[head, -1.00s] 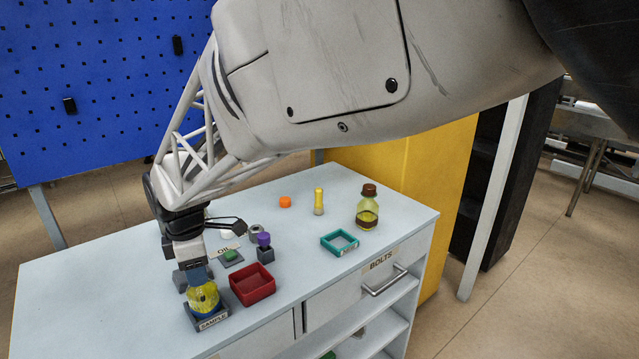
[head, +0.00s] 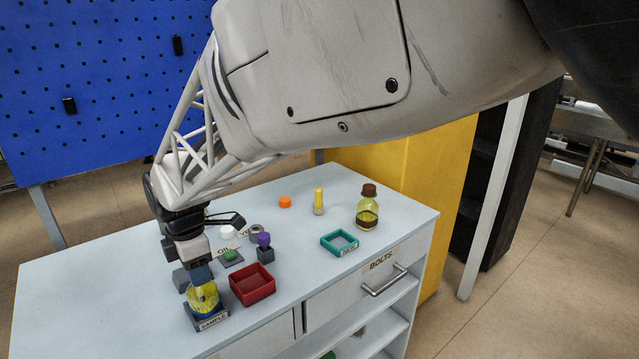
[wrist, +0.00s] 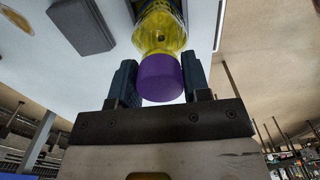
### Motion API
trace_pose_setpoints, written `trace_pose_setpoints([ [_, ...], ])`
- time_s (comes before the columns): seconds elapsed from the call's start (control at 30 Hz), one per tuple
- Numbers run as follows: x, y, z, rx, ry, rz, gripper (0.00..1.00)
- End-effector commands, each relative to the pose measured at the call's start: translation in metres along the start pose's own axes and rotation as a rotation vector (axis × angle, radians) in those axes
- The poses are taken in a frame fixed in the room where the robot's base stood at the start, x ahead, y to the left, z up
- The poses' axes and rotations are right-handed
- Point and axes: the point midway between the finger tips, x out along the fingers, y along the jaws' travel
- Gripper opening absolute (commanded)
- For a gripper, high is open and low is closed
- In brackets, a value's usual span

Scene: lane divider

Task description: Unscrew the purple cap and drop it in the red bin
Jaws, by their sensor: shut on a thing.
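The purple cap (wrist: 160,78) sits on the neck of a yellow bottle (wrist: 160,30) in the wrist view, between the two fingers of my gripper (wrist: 160,84). My gripper is shut on the cap. In the head view the bottle (head: 204,299) stands in a grey holder marked SAMPLE (head: 211,322), with my gripper (head: 200,277) over its top, hiding the cap. The red bin (head: 252,295) is on the table just right of the bottle and looks empty.
Behind the bin stands a grey block with a purple-topped piece (head: 264,240). Near it are a green button (head: 231,256) and a white round piece (head: 227,232). A teal tray (head: 339,243), an orange piece (head: 285,201) and a brown-capped bottle (head: 367,208) stand further right. The table's left is clear.

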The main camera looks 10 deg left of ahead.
Motion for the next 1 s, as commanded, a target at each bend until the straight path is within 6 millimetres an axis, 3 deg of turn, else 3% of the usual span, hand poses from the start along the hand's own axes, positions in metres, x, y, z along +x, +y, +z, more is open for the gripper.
trace_pose_setpoints([
  [1.0, -0.0002, -0.0001, 0.0, -0.241, 0.0, 0.0, 0.28],
])
